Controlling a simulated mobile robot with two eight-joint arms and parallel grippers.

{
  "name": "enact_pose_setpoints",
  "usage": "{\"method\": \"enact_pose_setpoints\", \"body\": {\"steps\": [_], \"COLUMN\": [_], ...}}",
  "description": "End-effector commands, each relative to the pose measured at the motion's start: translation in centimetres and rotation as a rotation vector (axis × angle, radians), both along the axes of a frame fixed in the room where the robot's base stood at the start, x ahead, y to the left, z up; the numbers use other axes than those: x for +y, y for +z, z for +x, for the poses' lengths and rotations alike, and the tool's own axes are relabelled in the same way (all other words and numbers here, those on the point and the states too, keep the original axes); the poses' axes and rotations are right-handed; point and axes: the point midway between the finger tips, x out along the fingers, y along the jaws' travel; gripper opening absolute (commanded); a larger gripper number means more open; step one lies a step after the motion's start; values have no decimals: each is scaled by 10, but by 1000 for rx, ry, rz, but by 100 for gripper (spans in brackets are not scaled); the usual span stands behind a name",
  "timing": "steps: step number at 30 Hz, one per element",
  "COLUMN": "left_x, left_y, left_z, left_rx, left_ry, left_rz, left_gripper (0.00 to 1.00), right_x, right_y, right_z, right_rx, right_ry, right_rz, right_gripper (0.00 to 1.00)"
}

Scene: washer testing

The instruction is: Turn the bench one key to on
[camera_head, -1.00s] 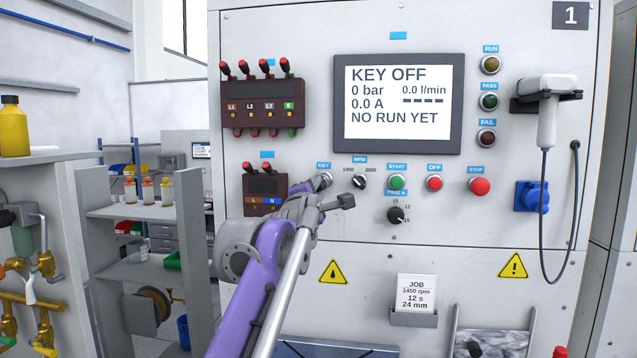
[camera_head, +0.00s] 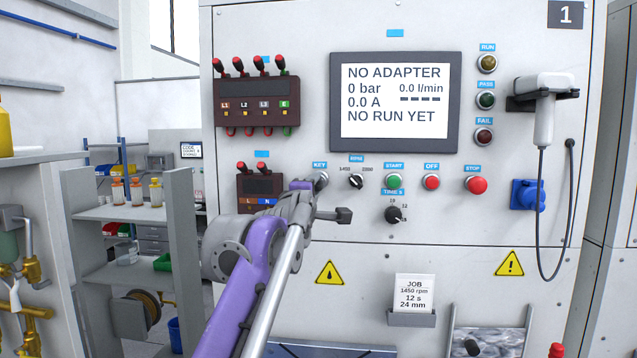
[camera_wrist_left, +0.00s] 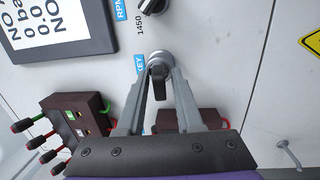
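The bench one key switch (camera_head: 321,180) is a small round silver lock under the blue KEY label, left of the RPM selector. In the left wrist view, the black key (camera_wrist_left: 158,82) sits in the lock. My left gripper (camera_wrist_left: 162,74) has a finger on either side of the key, with a visible gap on at least one side, so it looks open around it. In the head view, my left gripper (camera_head: 315,187) is at the lock, its fingers mostly hidden. The display (camera_head: 396,102) reads NO ADAPTER, 0 bar, NO RUN YET. My right gripper is out of view.
The RPM selector (camera_head: 356,181), green START button (camera_head: 394,181) and timer knob (camera_head: 394,214) are close on the right. Red-topped terminal blocks (camera_head: 257,101) are at the upper left. A handheld device (camera_head: 543,100) with a cable hangs at the right.

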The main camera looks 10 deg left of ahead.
Motion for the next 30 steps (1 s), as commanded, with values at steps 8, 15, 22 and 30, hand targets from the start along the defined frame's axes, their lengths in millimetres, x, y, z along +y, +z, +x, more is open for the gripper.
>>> {"method": "enact_pose_setpoints", "body": {"steps": [8, 15, 22, 30], "left_x": [0, 0, 3, 5], "left_y": [0, -2, -9, -12], "left_z": [0, -11, -53, -96], "left_rx": [0, 2, 4, 2], "left_ry": [0, -1, -1, -1], "left_rz": [-1, -2, -2, -2], "left_gripper": [50, 50, 50, 50], "right_x": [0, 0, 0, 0], "right_y": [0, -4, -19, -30], "right_z": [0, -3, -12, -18], "right_rx": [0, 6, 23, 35], "right_ry": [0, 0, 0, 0], "right_rz": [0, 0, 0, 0], "right_gripper": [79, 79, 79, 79]}}
